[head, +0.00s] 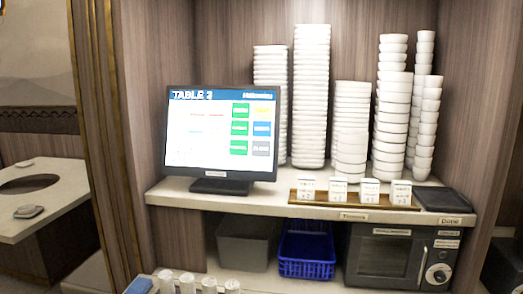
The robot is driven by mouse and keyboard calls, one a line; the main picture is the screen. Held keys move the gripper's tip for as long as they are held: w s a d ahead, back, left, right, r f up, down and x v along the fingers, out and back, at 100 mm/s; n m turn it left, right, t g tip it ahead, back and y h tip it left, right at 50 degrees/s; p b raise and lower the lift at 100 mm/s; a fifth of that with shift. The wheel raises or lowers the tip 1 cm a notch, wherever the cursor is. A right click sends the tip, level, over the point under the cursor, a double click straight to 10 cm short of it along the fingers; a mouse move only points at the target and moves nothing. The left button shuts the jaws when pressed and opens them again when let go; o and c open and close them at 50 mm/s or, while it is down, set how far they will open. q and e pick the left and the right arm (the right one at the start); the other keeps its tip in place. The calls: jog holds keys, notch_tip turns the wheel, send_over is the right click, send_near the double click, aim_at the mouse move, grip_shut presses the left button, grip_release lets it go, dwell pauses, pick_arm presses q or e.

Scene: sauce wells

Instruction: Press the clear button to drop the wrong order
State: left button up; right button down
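A black-framed order screen (190,150) stands on the left of the counter, headed "TABLE 3" in its blue top bar. On its right side are two columns of coloured buttons. The left column has three green buttons. The right column has an orange button (262,113), a blue button (262,129) and a grey button (261,148) at the bottom. The grey button's label is too small to read surely, but it may be the clear button. Faint red and blue lines show on the white left part. Neither of my grippers is in view.
Tall stacks of white bowls (311,95) stand behind the screen. A wooden tray (300,203) with white tent cards and a dark pad (441,200) lie to the right. Below are a blue basket (306,268), a grey bin (243,250) and an oven-like appliance (385,258).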

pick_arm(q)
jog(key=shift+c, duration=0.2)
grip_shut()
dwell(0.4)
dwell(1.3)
